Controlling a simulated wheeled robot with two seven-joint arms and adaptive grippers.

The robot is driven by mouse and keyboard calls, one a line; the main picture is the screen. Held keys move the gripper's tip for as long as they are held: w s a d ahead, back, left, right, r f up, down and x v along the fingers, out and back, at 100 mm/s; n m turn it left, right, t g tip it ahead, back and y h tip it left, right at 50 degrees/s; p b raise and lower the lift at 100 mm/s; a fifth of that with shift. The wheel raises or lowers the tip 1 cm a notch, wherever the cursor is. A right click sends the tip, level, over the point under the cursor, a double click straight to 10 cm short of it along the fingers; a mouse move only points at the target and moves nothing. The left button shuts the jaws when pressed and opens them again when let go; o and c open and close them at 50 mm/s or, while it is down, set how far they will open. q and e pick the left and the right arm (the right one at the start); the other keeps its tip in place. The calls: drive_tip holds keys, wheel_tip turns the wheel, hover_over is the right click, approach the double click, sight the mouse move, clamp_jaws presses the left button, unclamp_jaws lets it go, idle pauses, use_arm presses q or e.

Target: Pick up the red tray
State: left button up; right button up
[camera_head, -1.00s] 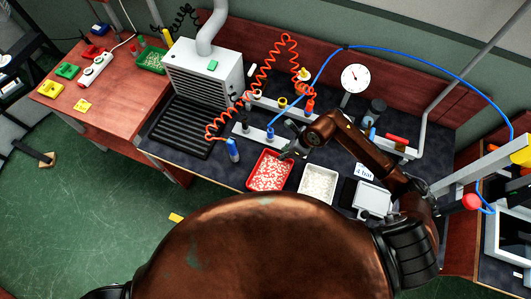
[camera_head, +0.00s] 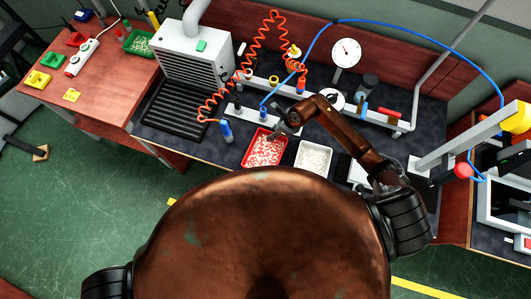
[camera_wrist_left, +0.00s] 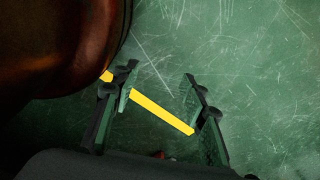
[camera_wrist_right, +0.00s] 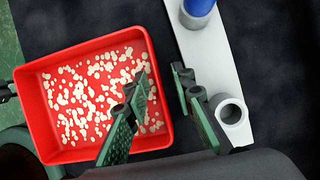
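The red tray (camera_head: 251,158) holds many small pale pieces and lies on the dark bench mat at the front edge. My right gripper (camera_head: 277,133) is over the tray's right rear corner. In the right wrist view the red tray (camera_wrist_right: 29,100) fills the left side. There the right gripper (camera_wrist_right: 160,72) is open, one finger over the tray's inside and the other outside its wall, above the mat. I cannot tell whether the fingers touch the wall. My left gripper (camera_wrist_left: 157,85) is open and empty above the green floor.
A white tray (camera_head: 329,161) stands just right of the red one. A pale rail with round holders (camera_wrist_right: 233,112) lies close beside the right gripper. A coiled red hose (camera_head: 250,55) and a blue hose (camera_head: 310,58) hang over the bench. A grey vented box (camera_head: 182,57) stands behind left.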

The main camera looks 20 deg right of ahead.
clamp_jaws()
use_arm(q)
drive_tip(key=shift+s, duration=0.95)
use_arm(e)
drive_tip(key=shift+s, duration=0.1)
use_arm(q)
drive_tip(key=shift+w, duration=0.35)
use_arm(e)
drive_tip(key=shift+r, duration=0.15)
